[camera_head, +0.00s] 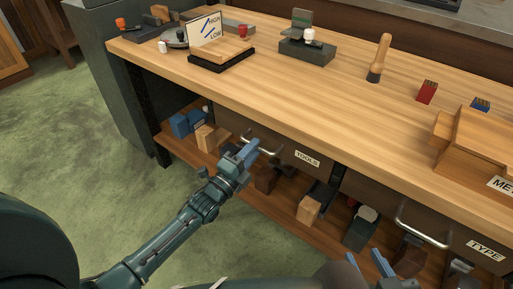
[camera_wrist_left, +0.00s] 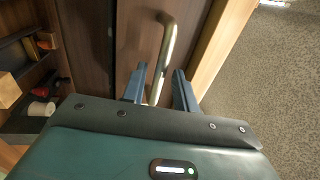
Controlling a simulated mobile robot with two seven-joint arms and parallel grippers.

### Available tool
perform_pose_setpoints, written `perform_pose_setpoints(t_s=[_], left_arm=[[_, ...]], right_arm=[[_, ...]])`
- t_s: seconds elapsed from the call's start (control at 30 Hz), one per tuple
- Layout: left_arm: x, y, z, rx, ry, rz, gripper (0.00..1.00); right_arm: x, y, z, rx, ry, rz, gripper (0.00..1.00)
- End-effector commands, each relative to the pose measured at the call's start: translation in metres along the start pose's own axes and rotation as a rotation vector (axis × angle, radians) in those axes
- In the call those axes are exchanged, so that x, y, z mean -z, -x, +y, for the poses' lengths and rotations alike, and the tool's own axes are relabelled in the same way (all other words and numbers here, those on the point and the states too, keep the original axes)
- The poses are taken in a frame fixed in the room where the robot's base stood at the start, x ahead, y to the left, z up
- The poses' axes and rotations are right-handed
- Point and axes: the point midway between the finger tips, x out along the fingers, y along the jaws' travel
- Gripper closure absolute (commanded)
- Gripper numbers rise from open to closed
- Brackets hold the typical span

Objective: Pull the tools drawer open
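The tools drawer (camera_head: 325,176) has a dark brown front under the bench top, marked with a white TOOLS label (camera_head: 307,158). Its front looks flush with the bench. Its curved metal handle (camera_head: 268,152) is on the left part of the front. My left gripper (camera_head: 252,149) is at the handle. In the left wrist view the handle (camera_wrist_left: 167,40) runs between the two blue fingers of my left gripper (camera_wrist_left: 158,85), with a gap visible beside it. My right gripper (camera_head: 367,260) is low at the bottom, fingers apart and empty, near the type drawer's handle (camera_head: 420,235).
The wooden bench top (camera_head: 300,95) carries a HIGH/LOW sign (camera_head: 204,29), a wooden-handled tool (camera_head: 380,58) and a wooden box (camera_head: 480,145). A lower shelf (camera_head: 255,196) holds several blocks. The green floor (camera_head: 90,170) in front is clear.

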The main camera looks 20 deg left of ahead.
Motion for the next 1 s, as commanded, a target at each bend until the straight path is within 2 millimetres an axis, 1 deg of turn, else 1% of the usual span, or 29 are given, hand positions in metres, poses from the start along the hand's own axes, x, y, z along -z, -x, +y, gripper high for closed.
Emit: perform_pose_setpoints(t_s=[0.03, 0.2, 0.5, 0.87, 1.0], left_arm=[[0.0, -0.007, 0.001, 0.001, 0.0, 0.0, 0.71], [0.0, -0.019, 0.0, 0.0, 0.0, 0.0, 0.71], [0.0, -0.02, 0.0, -0.001, 0.001, 0.0, 0.71], [0.0, -0.02, 0.0, -0.001, 0.001, 0.0, 1.0], [0.0, -0.02, 0.0, -0.001, 0.0, 0.0, 1.0]], right_arm=[[-0.002, -0.001, 0.0, 0.0, 0.004, 0.003, 0.64], [-0.001, -0.002, 0.0, -0.002, 0.011, 0.012, 0.64], [0.0, -0.003, 0.0, -0.002, 0.012, 0.015, 0.64], [-0.001, -0.003, 0.0, 0.0, 0.012, 0.013, 0.64], [-0.001, -0.003, 0.0, 0.001, 0.013, 0.012, 0.64]])
